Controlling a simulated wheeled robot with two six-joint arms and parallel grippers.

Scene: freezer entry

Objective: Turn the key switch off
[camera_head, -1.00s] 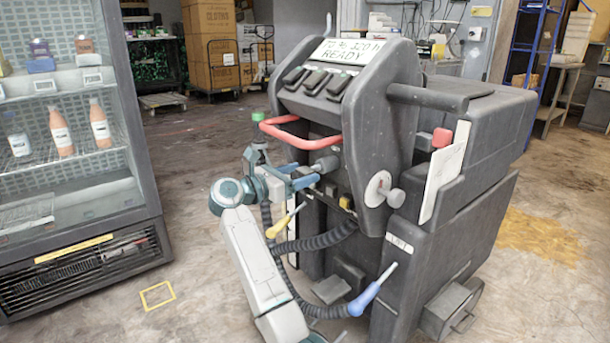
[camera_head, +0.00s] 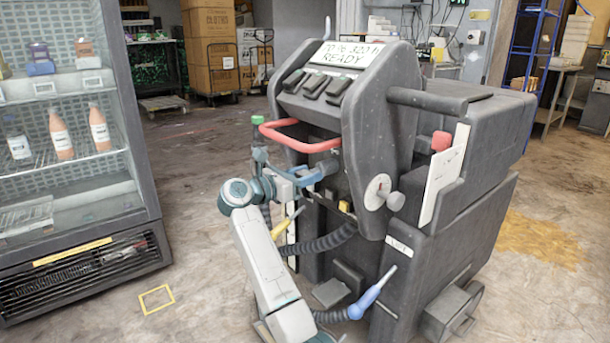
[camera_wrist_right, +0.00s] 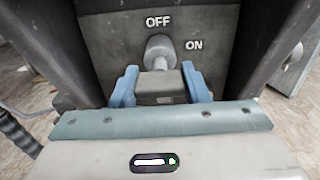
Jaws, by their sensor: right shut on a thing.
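The key switch (camera_wrist_right: 159,50) shows in the right wrist view as a grey round barrel on a grey panel. The word OFF is above it and ON is to its upper right. My right gripper (camera_wrist_right: 161,72) has its two blue fingers on either side of the grey key block in front of the barrel and is shut on it. In the head view my right gripper (camera_head: 327,170) is at the front of the dark grey machine (camera_head: 375,120), below the red handle. The switch is hidden there. The key's exact angle is unclear. My left gripper is out of view.
The red handle (camera_head: 298,137) juts out just above my right gripper. A round disc with a knob (camera_head: 378,192) is to its right. Hoses and a blue-handled tool (camera_head: 365,300) hang below. A glass-front cooler (camera_head: 75,150) stands at left, with open floor between.

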